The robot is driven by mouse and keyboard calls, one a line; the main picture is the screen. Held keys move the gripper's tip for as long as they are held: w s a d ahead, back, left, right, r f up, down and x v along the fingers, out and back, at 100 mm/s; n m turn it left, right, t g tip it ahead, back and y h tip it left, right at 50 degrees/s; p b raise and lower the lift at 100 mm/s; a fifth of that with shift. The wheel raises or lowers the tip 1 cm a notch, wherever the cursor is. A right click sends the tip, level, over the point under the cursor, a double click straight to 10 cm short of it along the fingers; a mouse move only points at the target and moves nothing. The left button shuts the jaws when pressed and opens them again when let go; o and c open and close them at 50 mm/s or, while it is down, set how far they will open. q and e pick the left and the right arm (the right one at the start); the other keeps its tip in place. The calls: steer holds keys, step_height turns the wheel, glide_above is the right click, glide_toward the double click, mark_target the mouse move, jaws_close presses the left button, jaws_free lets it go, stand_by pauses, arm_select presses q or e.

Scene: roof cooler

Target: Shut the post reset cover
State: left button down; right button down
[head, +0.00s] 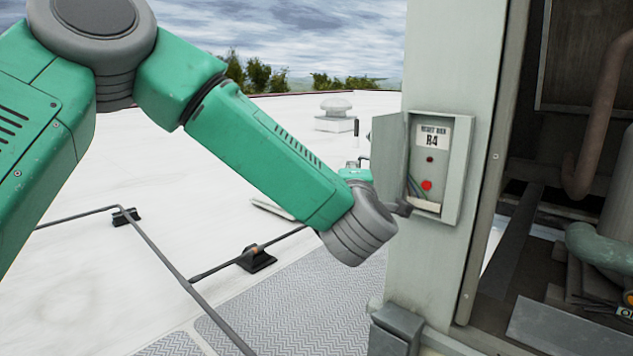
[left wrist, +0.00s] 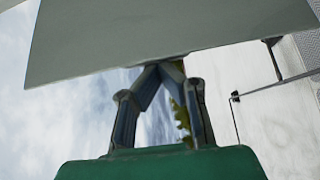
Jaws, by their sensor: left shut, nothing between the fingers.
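The post reset box (head: 462,168) is set in the pale post, with a label reading R4, a red button (head: 427,185) and wires inside. Its cover (head: 388,148) stands open, swung out to the left. My right gripper is in neither view.
The post (head: 425,265) rises in front of my arm. To its right is an open machine bay with pipes (head: 600,115). A thin pipe on black supports (head: 257,259) crosses the white roof at left. A grey box (head: 395,330) sits at the post's foot.

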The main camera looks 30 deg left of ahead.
arm_select(q)
steer(key=w+d+y+b, duration=0.1)
steer(key=d, duration=0.5)
steer(key=w+d+n+g+y, duration=0.1)
steer(key=w+d, duration=0.1)
steer(key=d, duration=0.4)
steer(key=w+d+n+y+b, duration=0.1)
steer(key=d, duration=0.5)
steer(key=shift+w+d+r+g+b, duration=0.1)
steer(key=shift+w+d+g+b, duration=0.05)
steer(key=shift+w+g+b, duration=0.2)
steer(key=shift+w+d+n+y, duration=0.1)
steer(key=shift+d+n+y, duration=0.05)
steer(key=shift+n+y, duration=0.15)
steer(key=shift+d, duration=0.1)
